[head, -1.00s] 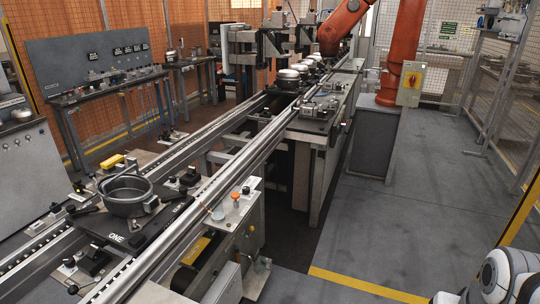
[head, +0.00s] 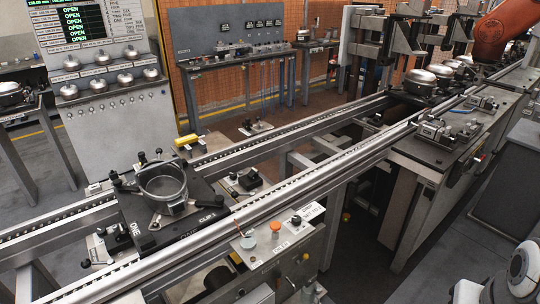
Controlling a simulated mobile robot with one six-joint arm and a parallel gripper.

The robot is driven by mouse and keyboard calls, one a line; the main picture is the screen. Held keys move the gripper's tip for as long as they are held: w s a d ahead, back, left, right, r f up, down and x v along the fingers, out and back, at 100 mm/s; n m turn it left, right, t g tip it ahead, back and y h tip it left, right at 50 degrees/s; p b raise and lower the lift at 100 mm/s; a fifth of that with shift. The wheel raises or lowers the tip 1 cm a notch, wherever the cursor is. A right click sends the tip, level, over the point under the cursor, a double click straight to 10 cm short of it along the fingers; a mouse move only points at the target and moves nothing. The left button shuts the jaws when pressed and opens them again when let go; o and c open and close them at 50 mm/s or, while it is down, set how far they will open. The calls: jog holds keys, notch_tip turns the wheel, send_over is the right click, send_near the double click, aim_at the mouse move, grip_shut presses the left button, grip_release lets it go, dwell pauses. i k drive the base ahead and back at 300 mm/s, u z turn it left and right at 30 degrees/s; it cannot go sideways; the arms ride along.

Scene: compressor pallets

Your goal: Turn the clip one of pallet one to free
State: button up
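Pallet one (head: 150,239) is a dark plate on the conveyor rails at the left, with the word ONE on its near left edge. A grey metal compressor housing (head: 163,184) sits open-topped on it. My gripper is not in view. A white and grey part of my arm (head: 522,268) shows at the lower right.
A control box (head: 275,255) with an orange button (head: 275,227) stands on the near side of the rail. A display board (head: 85,22) and a panel with metal domes (head: 110,115) stand at the back left. An orange robot arm (head: 495,38) is at the far right.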

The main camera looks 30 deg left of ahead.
aim_at(218, 201)
jog(key=u, duration=0.65)
jog(key=i, duration=0.9)
jog(key=u, duration=0.55)
